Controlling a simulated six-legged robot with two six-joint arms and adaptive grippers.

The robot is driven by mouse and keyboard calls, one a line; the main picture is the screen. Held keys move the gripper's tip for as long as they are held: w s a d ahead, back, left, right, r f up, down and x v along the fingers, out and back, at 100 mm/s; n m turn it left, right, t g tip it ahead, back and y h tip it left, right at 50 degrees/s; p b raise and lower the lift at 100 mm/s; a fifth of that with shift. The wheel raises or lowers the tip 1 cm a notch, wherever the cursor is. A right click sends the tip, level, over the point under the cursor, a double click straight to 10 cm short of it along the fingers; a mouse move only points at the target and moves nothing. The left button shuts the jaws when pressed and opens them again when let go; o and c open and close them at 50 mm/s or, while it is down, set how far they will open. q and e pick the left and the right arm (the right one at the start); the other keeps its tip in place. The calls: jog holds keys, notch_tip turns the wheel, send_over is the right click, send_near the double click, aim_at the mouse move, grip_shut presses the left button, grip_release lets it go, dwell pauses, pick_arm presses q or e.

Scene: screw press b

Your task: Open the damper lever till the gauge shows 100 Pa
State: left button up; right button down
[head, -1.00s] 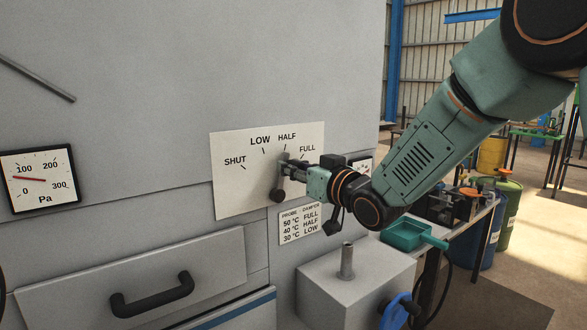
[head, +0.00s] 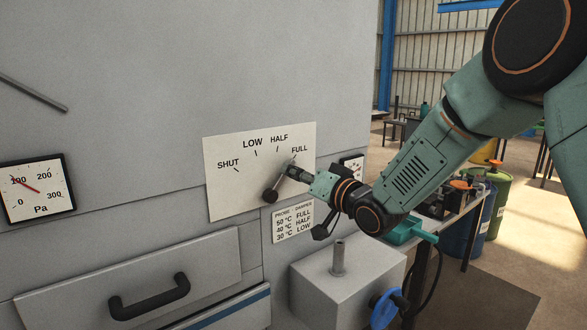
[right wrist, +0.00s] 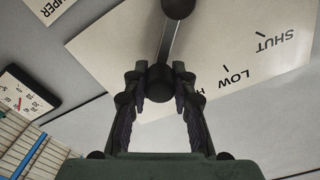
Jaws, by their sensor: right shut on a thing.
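The damper lever (head: 279,183) turns on a dark round pivot in front of a white scale plate (head: 225,190) marked SHUT, LOW, HALF and FULL. It leans up and right, close to the FULL mark. My right gripper (head: 291,172) is shut on the lever's outer end. In the right wrist view the lever (right wrist: 170,40) runs to a dark knob between the fingers of the right gripper (right wrist: 158,80). The Pa gauge (head: 37,188) at the left has a red needle pointing at about 100. My left gripper is not in view.
A small gauge (head: 354,166) is partly hidden behind my right gripper. A probe and damper table (head: 293,221) is below the plate. A grey box (head: 345,280) with a rod and blue handwheel (head: 385,309) stands below. A drawer handle (head: 150,298) juts out lower left.

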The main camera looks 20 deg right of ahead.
jog(key=shift+d+f+m, duration=0.2)
jog(key=shift+m, duration=0.1)
jog(key=c, duration=1.1)
grip_release()
jog(key=shift+d+r, duration=0.1)
jog(key=shift+d, duration=0.05)
jog(key=v, duration=1.2)
